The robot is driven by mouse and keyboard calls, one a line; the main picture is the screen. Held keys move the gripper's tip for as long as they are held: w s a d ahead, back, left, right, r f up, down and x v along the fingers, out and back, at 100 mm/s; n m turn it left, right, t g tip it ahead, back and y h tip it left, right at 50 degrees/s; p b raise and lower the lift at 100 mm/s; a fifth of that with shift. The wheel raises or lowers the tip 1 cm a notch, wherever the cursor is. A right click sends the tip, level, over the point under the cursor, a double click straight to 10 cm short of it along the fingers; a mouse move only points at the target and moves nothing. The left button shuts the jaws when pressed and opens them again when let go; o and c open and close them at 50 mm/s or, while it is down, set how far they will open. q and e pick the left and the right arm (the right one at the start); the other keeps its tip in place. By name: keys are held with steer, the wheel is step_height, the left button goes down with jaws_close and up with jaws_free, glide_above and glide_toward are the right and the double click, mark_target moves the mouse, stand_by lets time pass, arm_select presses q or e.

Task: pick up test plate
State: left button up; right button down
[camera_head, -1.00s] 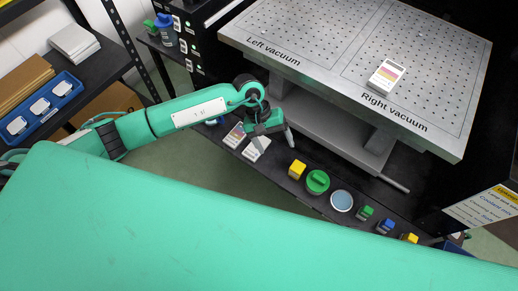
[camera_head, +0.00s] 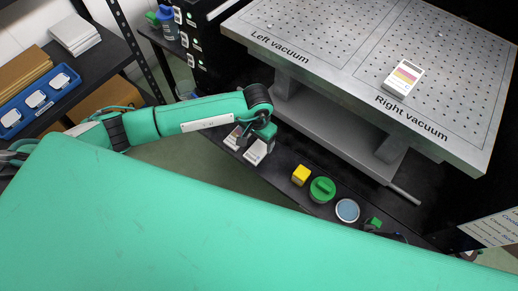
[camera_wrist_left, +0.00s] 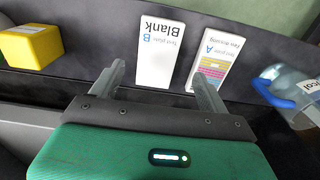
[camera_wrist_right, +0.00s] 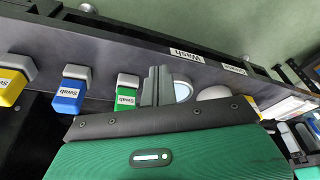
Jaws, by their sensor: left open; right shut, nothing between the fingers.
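Test plate B, marked Blank (camera_wrist_left: 160,52), is a white card on the dark shelf; it also shows in the head view (camera_head: 256,152). Test plate A (camera_wrist_left: 213,58), with coloured rows, lies beside it and also shows in the head view (camera_head: 234,138). My left gripper (camera_wrist_left: 160,74) is open and empty, its fingers pointing toward the plates with plate B between their lines. In the head view my left gripper (camera_head: 265,132) is just above the plates, partly covering them. Another plate with coloured bands (camera_head: 403,78) lies on the right vacuum table. My right gripper (camera_wrist_right: 160,85) is shut and empty.
The shelf holds a yellow block (camera_head: 301,175), a green-lidded jar (camera_head: 322,189) and a round blue-grey dish (camera_head: 347,210). Yellow, blue (camera_wrist_right: 69,95) and green swabs stand near my right gripper. A clear bottle (camera_wrist_left: 295,95) stands right of plate A. The vacuum table (camera_head: 290,28) overhangs behind.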

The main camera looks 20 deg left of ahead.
mark_target(259, 149)
arm_select(q)
steer(key=f, duration=0.5)
steer(key=shift+d, duration=0.2)
steer(key=shift+c, duration=0.5)
steer(key=c, duration=1)
